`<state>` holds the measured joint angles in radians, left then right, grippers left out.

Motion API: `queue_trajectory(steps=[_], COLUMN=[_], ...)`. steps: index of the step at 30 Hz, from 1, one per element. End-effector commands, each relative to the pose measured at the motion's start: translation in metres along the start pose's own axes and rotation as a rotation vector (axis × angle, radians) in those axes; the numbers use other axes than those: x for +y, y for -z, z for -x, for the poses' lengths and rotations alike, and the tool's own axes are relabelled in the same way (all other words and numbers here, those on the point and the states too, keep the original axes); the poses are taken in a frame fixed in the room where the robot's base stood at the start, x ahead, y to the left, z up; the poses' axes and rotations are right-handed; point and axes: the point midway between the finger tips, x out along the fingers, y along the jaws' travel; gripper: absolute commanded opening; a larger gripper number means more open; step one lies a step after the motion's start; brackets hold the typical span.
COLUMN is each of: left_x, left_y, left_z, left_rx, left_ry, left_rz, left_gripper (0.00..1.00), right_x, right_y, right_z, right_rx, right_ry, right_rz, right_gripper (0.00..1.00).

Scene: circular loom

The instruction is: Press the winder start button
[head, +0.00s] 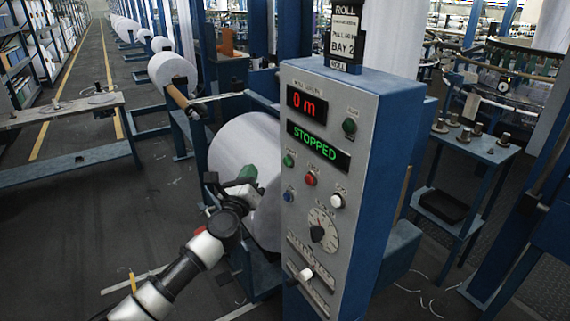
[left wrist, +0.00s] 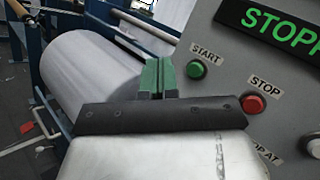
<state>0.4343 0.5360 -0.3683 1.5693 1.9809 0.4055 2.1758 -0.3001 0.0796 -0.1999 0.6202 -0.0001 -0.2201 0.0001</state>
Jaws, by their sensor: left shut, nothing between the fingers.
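In the left wrist view the fingertips (left wrist: 158,64) appear just left of the start button; I cannot tell the gap in depth. My right gripper is not in view.
The red stop button (head: 311,179) is close to the start button, with blue (head: 288,195) and white (head: 337,200) buttons below and a dial (head: 317,233). A large white fabric roll (head: 240,145) stands behind my left gripper. A small side table (head: 470,144) is at the right.

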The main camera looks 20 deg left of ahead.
Motion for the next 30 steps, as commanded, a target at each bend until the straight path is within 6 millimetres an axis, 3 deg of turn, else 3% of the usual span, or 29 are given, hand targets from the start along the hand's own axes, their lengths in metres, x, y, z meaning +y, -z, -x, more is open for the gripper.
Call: queue_trajectory(steps=[12, 30], left_x=[-0.027, -0.033], left_y=[0.029, 0.033], left_z=[-0.038, -0.045], left_rx=[-0.002, -0.001], left_ry=[-0.001, 0.000], left_rz=[0.001, -0.002], left_gripper=[0.00, 0.00], right_x=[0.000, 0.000], right_y=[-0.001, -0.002], right_z=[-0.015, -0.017], right_rx=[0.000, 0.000], right_ry=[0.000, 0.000], right_rz=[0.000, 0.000], right_gripper=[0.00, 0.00])
